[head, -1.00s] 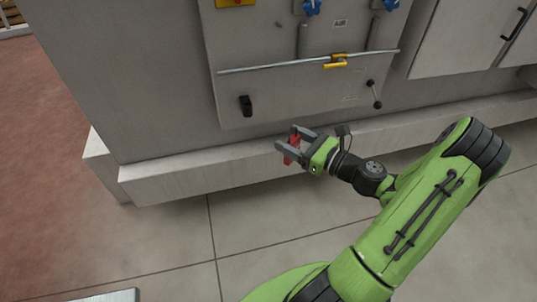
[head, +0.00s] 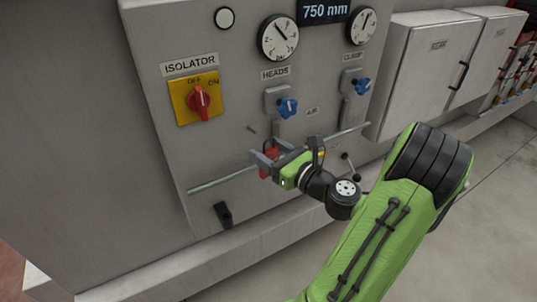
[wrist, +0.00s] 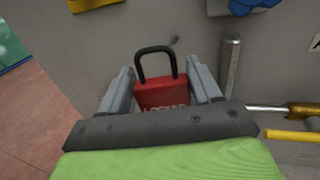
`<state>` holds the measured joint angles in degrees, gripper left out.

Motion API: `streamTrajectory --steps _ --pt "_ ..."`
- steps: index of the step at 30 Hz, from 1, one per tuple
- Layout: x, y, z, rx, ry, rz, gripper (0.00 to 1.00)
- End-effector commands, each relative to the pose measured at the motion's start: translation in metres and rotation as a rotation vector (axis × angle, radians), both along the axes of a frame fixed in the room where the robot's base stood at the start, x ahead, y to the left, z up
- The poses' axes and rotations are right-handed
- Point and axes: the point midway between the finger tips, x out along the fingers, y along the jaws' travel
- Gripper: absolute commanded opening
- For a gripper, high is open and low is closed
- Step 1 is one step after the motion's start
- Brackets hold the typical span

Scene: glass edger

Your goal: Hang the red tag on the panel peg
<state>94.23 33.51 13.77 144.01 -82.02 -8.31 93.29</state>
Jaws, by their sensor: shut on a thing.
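The red tag (wrist: 162,94) looks like a padlock, with a red body, part-hidden white lettering and a dark loop standing up on top. My gripper (wrist: 160,78) is shut on its body, one finger on each side. In the head view the red tag (head: 268,161) shows between the fingers of my gripper (head: 260,151), in front of the grey panel. The panel peg (head: 250,128) is a short dark stub just above and left of the gripper. In the wrist view the peg (wrist: 174,40) appears just beyond the loop, up and right. The loop is apart from the peg in the picture.
A horizontal rail (head: 222,179) crosses the panel at gripper height. The yellow isolator plate (head: 181,104) with its red knob is up left. Blue valve handles (head: 288,108) are up right. A black handle (head: 222,214) sticks out below. The panel around the peg is bare.

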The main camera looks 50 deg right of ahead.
Motion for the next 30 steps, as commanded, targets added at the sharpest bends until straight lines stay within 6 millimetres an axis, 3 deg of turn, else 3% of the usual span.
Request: streamTrajectory --steps 30 --pt "0.068 -0.019 -0.005 0.0 -0.002 0.003 0.33"
